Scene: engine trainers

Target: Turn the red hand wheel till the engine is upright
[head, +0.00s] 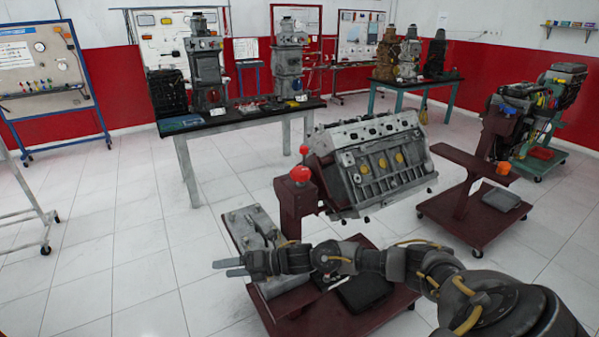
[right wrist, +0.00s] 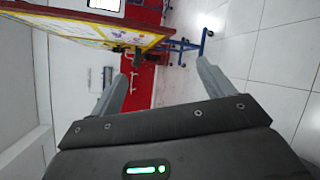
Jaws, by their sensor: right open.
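The grey engine block (head: 375,172) hangs on a dark red wheeled stand (head: 305,215) in the middle of the head view. It looks tilted. Red rounded parts, which look like the red hand wheel (head: 300,175), show at the stand's upper left beside the engine; its full shape is unclear. My right gripper (head: 221,268) reaches in from the lower right, across the front of the stand. Its fingers point left, below and left of the red parts, apart from them. It is open and empty, as the right wrist view (right wrist: 163,85) also shows. My left gripper is out of view.
The stand's base (head: 345,322) carries a grey metal part (head: 250,228) and a black tray (head: 363,290) near my right arm. Another red stand (head: 465,215) is at right. A table (head: 235,118) with engine parts stands behind. The floor at left is largely clear.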

